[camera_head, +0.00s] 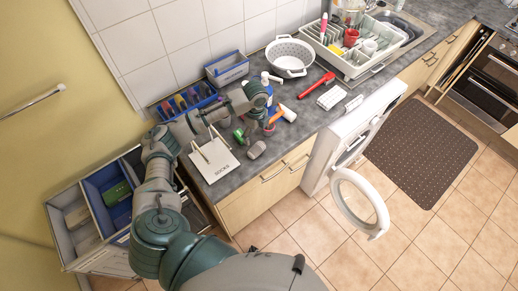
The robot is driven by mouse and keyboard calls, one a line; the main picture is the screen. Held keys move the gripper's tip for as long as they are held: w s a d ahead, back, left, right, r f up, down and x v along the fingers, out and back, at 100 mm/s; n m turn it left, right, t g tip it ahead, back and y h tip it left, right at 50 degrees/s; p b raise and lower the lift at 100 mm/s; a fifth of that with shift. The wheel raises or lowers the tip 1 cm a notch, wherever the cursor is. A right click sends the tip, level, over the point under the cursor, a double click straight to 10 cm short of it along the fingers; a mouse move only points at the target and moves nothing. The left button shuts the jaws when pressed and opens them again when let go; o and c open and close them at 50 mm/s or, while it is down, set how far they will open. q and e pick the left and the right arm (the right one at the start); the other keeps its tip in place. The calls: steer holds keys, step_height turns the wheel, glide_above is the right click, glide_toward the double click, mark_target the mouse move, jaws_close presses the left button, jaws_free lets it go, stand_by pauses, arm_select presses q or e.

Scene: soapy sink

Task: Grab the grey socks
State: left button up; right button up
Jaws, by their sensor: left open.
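A small grey bundle (256,150), which looks like the grey socks, lies on the dark countertop near its front edge. A pale bag or board marked "SOCKS" (214,160) lies just left of it, with a thin handle. My left gripper (256,122) is over the counter, just behind the grey bundle and apart from it. It is open, and its fingers are small and partly mixed with the objects around them. My right gripper is not in view.
A blue divided tray (187,101) is behind my arm. A white colander (290,56) and dish rack (352,48) stand farther back. The washer door (360,203) hangs open.

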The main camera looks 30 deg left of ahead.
mark_target(257, 147)
arm_select(q)
step_height(257, 147, down, 5)
steer(key=shift+d+f, duration=0.1)
steer(key=shift+s+d+f+p, duration=0.15)
steer(key=shift+f+p, duration=0.55)
steer(key=shift+f, duration=1.95)
steer(key=shift+c, duration=0.3)
steer(key=c, duration=0.9)
steer(key=shift+o, duration=0.2)
steer(key=shift+r, duration=0.1)
